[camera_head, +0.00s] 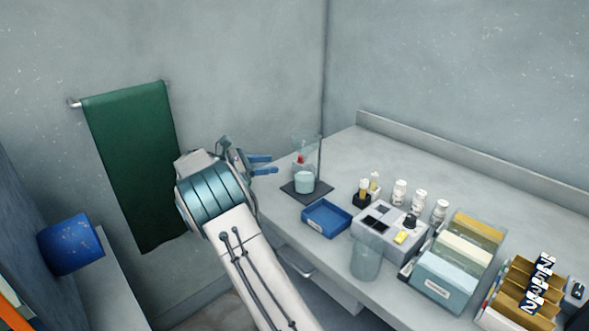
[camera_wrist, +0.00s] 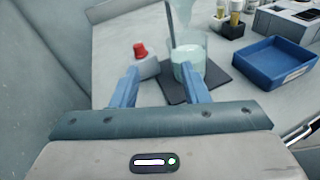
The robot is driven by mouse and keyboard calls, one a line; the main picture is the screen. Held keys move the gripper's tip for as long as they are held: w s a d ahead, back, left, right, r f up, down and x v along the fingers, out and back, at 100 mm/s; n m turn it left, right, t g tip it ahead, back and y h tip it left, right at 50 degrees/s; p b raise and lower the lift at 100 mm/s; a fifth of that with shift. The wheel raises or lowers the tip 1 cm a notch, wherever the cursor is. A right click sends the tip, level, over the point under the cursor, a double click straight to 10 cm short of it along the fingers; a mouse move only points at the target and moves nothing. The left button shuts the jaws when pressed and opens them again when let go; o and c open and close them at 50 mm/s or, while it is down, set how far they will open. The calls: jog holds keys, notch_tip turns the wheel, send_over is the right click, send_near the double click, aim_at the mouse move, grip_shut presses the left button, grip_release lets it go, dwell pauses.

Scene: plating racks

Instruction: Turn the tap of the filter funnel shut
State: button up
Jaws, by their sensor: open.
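The filter funnel (camera_head: 305,144) is a clear, faint vessel on a thin upright rod above a dark base plate (camera_head: 291,190). A beaker with pale contents (camera_head: 304,183) stands on that plate. The beaker also shows in the wrist view (camera_wrist: 189,62), partly behind the right finger. I cannot make out the funnel's tap clearly. My gripper (camera_head: 268,164) has its blue fingers apart and empty, to the left of the funnel stand.
A blue tray (camera_head: 326,219) lies right of the stand. A grey block with tools (camera_head: 390,228), white bottles (camera_head: 400,193) and file boxes (camera_head: 445,280) fill the bench further right. A green towel (camera_head: 130,165) hangs on the left wall. The bench behind the stand is clear.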

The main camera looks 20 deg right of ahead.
aim_at(301, 159)
jog(key=w+a+f+n+h, duration=0.1)
jog(key=w+a+f+n+t+h+b, duration=0.1)
jog(key=w+f, duration=0.1)
jog(key=shift+w+a+f, duration=0.15)
jog(key=shift+a+f, duration=0.05)
jog(key=d, duration=0.9)
jog(key=w+d, duration=0.1)
jog(key=d, duration=0.3)
jog(key=shift+d+p, duration=0.3)
jog(key=shift+p, duration=0.1)
grip_shut()
